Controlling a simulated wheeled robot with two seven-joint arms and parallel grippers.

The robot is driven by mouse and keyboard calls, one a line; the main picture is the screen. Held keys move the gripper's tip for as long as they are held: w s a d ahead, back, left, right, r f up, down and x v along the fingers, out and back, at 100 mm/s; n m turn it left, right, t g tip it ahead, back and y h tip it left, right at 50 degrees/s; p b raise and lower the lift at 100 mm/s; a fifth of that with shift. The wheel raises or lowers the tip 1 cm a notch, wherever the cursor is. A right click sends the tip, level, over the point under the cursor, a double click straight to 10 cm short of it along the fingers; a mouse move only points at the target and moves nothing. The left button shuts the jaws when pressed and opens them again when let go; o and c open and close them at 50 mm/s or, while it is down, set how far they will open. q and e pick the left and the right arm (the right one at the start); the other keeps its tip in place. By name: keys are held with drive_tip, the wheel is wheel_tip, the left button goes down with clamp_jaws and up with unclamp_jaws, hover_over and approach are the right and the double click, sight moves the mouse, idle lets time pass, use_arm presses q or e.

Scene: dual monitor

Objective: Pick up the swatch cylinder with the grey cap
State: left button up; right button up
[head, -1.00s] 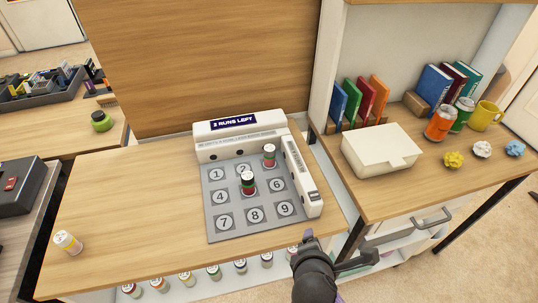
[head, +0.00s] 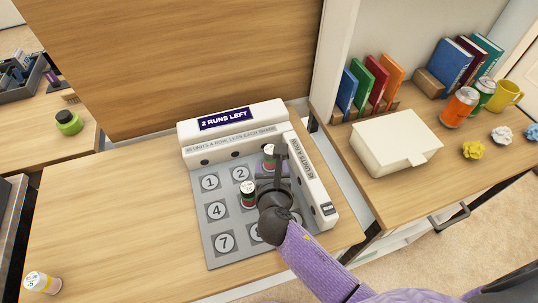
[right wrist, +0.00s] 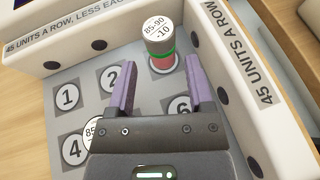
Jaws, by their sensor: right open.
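The swatch cylinder with the grey cap (right wrist: 160,42) stands upright at the back right of the numbered grey board (head: 222,245). It has a white label on top, a green band and a red lower part; in the head view it (head: 268,154) is partly hidden by my right gripper (head: 274,168). In the right wrist view my right gripper (right wrist: 156,80) is open, its two purple fingers pointing at this cylinder, with nothing held between them. A second, black-capped cylinder (head: 248,193) stands at the board's middle. My left gripper is out of view.
A white wall unit reading "2 RUNS LEFT" (head: 225,119) borders the board's back, with a white side wall (head: 316,185) on its right. A cream box (head: 393,140) sits on the right desk.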

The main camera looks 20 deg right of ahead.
sight(271, 154)
drive_tip(key=b+x, duration=0.2)
drive_tip(key=x, duration=0.3)
drive_tip(key=shift+w+f+b, duration=0.1)
drive_tip(key=shift+f+b, duration=0.15)
drive_tip(key=shift+b, duration=0.05)
drive_tip(key=shift+w+d, duration=0.15)
drive_tip(key=shift+w, duration=0.1)
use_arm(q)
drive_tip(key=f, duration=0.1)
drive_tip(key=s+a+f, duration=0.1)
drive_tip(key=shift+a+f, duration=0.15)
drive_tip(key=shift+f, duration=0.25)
use_arm(e)
drive_tip(key=shift+r, duration=0.1)
drive_tip(key=c, duration=0.9)
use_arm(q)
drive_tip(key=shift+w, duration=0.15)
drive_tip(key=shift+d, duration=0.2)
use_arm(e)
drive_tip(key=shift+r, duration=0.1)
